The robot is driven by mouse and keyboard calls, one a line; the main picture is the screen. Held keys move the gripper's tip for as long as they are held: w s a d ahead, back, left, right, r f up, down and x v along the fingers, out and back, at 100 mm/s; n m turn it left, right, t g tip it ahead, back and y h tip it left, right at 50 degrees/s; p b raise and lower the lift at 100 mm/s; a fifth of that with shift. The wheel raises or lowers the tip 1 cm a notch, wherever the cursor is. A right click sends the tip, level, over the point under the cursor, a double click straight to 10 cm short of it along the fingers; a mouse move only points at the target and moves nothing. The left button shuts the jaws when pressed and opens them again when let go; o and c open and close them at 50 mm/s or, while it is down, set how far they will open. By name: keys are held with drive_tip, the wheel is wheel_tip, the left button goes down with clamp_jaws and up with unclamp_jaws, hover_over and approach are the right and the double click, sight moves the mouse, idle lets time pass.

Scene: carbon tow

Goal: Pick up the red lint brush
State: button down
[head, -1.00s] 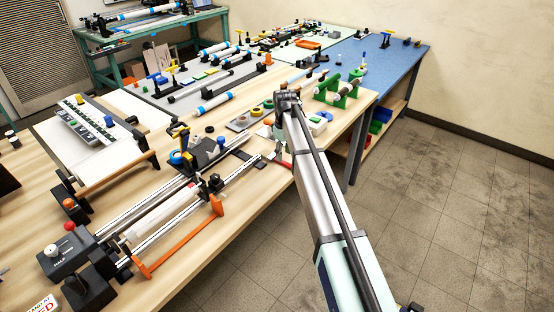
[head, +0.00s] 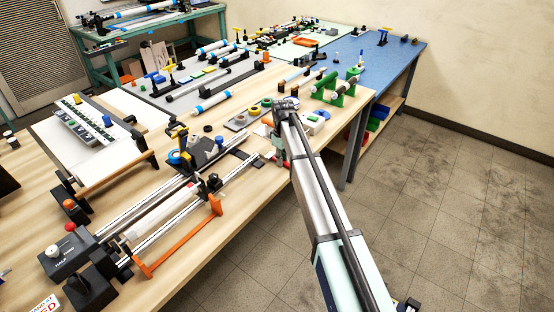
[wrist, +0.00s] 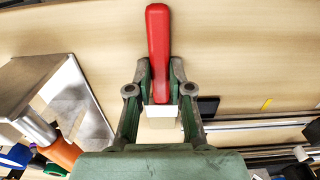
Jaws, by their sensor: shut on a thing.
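The red lint brush (wrist: 158,50) shows in the wrist view as a long red handle pointing up the picture, with a pale block at its lower end. My gripper (wrist: 160,82) has its two green fingers closed on either side of the handle's lower part. In the head view my gripper (head: 279,155) is over the front right edge of the wooden table, and the brush is mostly hidden there. I cannot tell whether the brush touches the table.
A rail machine with an orange bar (head: 180,240) stands left of my gripper on the wooden table. Open floor is on the right.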

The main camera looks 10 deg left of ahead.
drive_tip(key=shift+r, duration=0.1)
wheel_tip(320, 180, up, 20)
drive_tip(key=b, duration=0.4)
drive_tip(key=shift+w, duration=0.1)
idle(0.5)
